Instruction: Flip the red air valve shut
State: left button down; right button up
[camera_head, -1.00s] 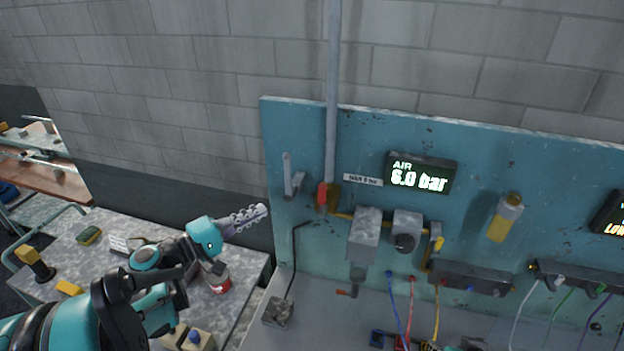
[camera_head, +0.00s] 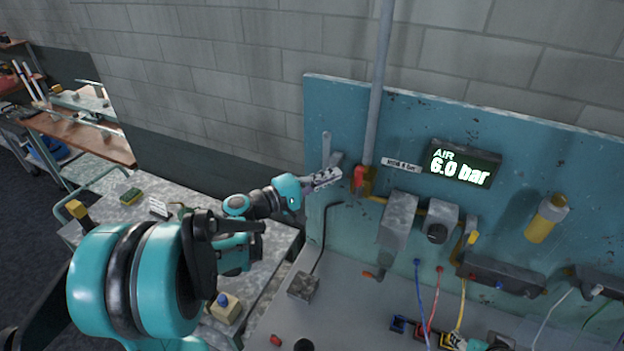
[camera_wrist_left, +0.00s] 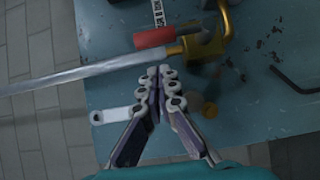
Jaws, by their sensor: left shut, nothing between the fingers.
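The red air valve (camera_head: 359,179) is on the blue panel, at the foot of the grey vertical pipe. In the left wrist view its red handle (camera_wrist_left: 154,37) lies roughly in line with the pipe, beside a brass valve body (camera_wrist_left: 205,46). My left gripper (camera_head: 334,174) is just left of the valve in the head view, its fingers closed together and empty. In the left wrist view the closed fingertips (camera_wrist_left: 158,74) are close to the pipe and handle; I cannot tell whether they touch.
The display (camera_head: 462,165) reads AIR 6.0 bar. The grey pipe (camera_head: 380,80) runs up from the valve. A grey lever-like bracket (camera_head: 326,150) stands left of it, near my gripper. Regulator blocks (camera_head: 398,220) and coloured hoses are to the right. A side table (camera_head: 265,262) is below my arm.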

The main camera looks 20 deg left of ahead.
aim_at(360, 179)
pick_arm(q)
jog(key=d, duration=0.2)
jog(key=shift+w+d, duration=0.1)
jog(key=shift+d, duration=0.3)
